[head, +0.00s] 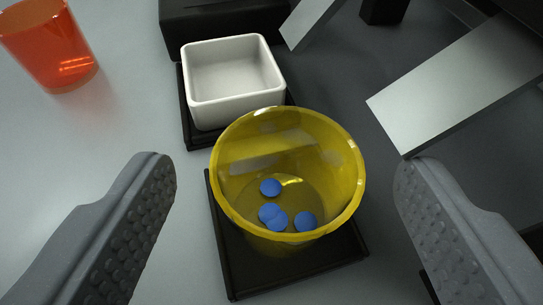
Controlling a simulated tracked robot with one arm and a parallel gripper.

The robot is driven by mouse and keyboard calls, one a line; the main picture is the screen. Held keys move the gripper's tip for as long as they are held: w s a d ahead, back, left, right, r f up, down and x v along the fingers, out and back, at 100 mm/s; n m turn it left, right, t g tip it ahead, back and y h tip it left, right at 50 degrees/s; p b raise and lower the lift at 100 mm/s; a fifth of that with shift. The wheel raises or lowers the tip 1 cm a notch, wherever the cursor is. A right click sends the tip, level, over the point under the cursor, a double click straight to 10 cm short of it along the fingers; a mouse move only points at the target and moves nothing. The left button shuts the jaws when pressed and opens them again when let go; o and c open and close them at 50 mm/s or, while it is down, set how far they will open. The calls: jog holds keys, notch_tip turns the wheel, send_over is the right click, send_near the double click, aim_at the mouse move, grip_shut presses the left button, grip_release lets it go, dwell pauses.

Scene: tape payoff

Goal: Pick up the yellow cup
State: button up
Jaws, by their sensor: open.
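The yellow cup (341,198) is see-through and stands on a black square tray (240,272) in the middle of the head view. Several small blue discs lie inside at its bottom. My gripper (284,185) is open, with one grey studded finger to the left of the cup and one to the right. Gaps show between the cup and both fingers in the picture. Nothing is held.
A white square bowl (235,108) sits on another black tray just behind the cup. An orange see-through cup (52,50) stands at the top left. Pale flat slanted pieces (455,90) lie close to the cup's right. The grey surface at left is clear.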

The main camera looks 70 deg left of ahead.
jog(key=shift+x, duration=0.8)
jog(key=c, duration=1)
jog(key=shift+r, duration=0.15)
jog(key=shift+c, duration=0.2)
